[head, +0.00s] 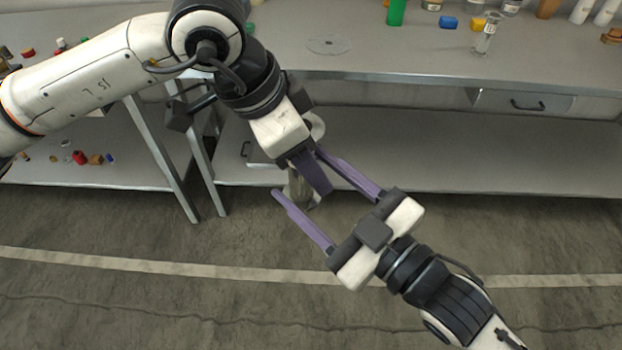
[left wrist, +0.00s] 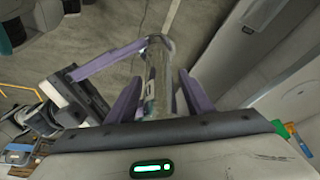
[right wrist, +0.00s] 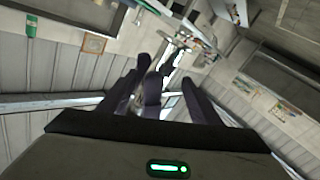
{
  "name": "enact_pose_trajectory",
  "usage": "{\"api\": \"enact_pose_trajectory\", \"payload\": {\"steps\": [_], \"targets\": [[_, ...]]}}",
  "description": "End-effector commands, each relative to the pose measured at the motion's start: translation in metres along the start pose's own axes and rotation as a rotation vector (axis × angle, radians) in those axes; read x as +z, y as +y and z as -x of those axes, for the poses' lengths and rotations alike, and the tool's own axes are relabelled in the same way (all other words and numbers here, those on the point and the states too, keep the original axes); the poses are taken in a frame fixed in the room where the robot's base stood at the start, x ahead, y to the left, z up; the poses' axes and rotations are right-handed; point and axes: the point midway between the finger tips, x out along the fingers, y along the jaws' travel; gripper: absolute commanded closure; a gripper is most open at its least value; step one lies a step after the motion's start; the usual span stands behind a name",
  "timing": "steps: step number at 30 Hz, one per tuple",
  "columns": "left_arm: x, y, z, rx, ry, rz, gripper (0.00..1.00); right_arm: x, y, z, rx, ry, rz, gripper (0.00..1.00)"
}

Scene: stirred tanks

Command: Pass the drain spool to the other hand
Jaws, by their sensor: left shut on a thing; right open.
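The drain spool (left wrist: 158,72) is a clear, greyish tube with a rounded end, standing out between my left fingers in the left wrist view. In the head view it shows as a pale piece (head: 300,190) under the left fingers, partly hidden by them. My left gripper (head: 312,172) is shut on it. My right gripper (head: 297,172) is open, its two purple fingers spread on either side of the left fingers and the spool. One right finger (left wrist: 108,62) crosses close beside the spool in the left wrist view. I cannot tell whether it touches.
A long grey bench (head: 420,66) with a lower shelf (head: 450,165) runs behind the grippers. Bottles, a glass vessel (head: 487,36) and a flat disc (head: 328,46) stand or lie on top. Small coloured parts (head: 80,157) lie on the left shelf. The floor in front is clear.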

Motion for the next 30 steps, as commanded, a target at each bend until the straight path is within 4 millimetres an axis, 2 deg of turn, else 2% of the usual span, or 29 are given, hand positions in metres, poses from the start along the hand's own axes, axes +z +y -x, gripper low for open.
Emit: {"api": "enact_pose_trajectory", "payload": {"steps": [4,12,13,15,17,26,30], "targets": [[-0.0005,0.0,0.0004,0.0,0.001,0.0,0.8,-0.0001,0.0,0.0001,0.0,0.0,0.0,0.44],[-0.0014,-0.0004,0.0007,-0.001,0.005,0.0,0.8,-0.0006,-0.0013,0.0004,-0.002,0.002,-0.002,0.9],[-0.0016,-0.0005,0.0009,-0.002,0.005,0.0,0.51,-0.0018,-0.0012,0.0004,-0.002,0.005,-0.001,0.9],[-0.0019,-0.0006,0.001,-0.002,0.006,0.0,0.39,-0.002,-0.0014,0.0004,-0.002,0.005,-0.002,1.0],[-0.002,-0.0005,0.001,-0.002,0.007,0.0,0.31,-0.0019,-0.0016,0.0005,-0.003,0.005,-0.002,1.0],[-0.0032,0.002,0.0012,0.004,0.01,-0.002,0.31,-0.0016,-0.0022,0.0003,-0.004,0.004,-0.005,1.0],[-0.004,0.0016,0.0095,0.002,0.012,-0.003,0.31,-0.0014,-0.0024,0.0002,-0.004,0.004,-0.005,1.0]]}}
